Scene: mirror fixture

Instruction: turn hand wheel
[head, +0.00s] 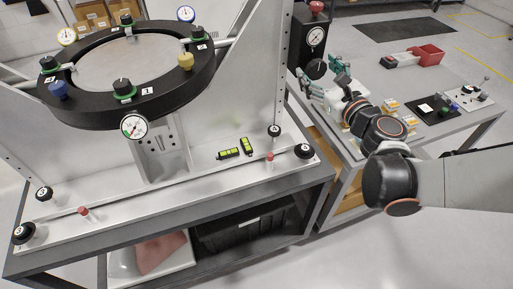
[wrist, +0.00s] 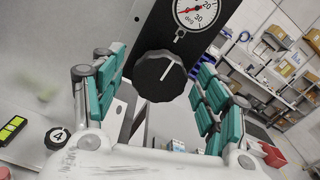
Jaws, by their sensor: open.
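The hand wheel is a black faceted knob (wrist: 158,75) with a white line on its face, below a round degree gauge (wrist: 196,10) on a black panel. In the head view the knob (head: 316,68) is on a black post under the gauge (head: 316,37). My gripper (wrist: 162,68) is open, with teal padded fingers on the left and right of the knob. In the head view my gripper (head: 321,78) is right at the knob. I cannot tell whether either finger touches it. The white line points up and right.
A large black ring fixture (head: 190,90) with coloured knobs and small gauges stands at the left. Two green-marked levels (head: 229,153) lie on its base.

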